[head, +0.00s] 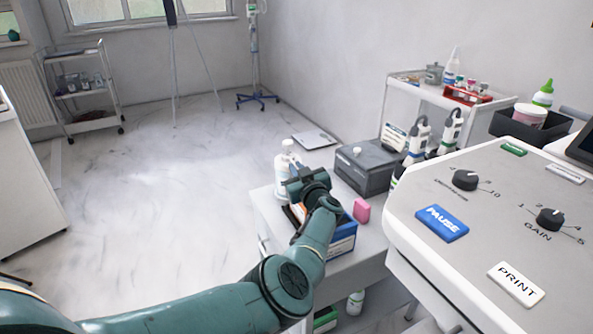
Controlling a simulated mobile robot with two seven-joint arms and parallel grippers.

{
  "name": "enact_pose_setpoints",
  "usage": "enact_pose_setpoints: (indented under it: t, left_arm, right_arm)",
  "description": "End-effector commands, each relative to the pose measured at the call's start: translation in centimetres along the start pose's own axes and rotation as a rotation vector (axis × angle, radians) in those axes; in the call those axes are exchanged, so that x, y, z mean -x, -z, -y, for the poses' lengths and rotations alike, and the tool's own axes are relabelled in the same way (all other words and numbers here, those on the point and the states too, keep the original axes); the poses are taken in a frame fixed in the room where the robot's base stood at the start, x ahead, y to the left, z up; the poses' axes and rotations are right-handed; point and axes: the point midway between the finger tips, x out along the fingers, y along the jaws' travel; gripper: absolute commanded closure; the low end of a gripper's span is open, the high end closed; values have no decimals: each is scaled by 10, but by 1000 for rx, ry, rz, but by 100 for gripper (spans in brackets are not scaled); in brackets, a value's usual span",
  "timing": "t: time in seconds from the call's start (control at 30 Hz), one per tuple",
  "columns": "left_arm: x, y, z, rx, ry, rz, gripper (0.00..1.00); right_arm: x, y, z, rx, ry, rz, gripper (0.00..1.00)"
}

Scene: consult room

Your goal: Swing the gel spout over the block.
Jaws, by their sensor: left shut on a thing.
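The white gel bottle (281,166) stands on the grey cart top, left of the grey box. My left gripper (293,176) is at the bottle and is shut on its gel spout; the jaws and wrist hide most of the spout and the bottle's right side. The pink block (361,211) sits on the cart top to the right of my left wrist, apart from it. My right gripper is not in view.
A grey box (368,168) stands behind the block. A blue-and-white carton (343,240) lies in front, partly behind my forearm. The console (480,215) with knobs borders the right side. A white trolley (415,91) stands behind.

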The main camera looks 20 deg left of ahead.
Motion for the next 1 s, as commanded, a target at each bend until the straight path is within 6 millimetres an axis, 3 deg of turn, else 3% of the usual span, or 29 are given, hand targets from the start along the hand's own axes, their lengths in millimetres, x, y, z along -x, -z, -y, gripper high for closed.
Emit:
enact_pose_setpoints:
  t: [0.13,0.17,0.4,0.67,0.77,1.0]
  left_arm:
    - [-1,0,2,4,5,0,100]
    - [-1,0,2,3,5,-1,89]
    - [-1,0,2,2,3,-1,71]
    - [0,3,0,1,1,-1,71]
    - [0,14,-2,3,2,-2,71]
    - [0,63,-12,4,3,-3,71]
  right_arm:
    - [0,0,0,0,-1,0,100]
    - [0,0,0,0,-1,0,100]
    - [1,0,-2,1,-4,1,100]
    - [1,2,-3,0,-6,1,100]
    - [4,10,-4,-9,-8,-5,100]
    - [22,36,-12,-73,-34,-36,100]
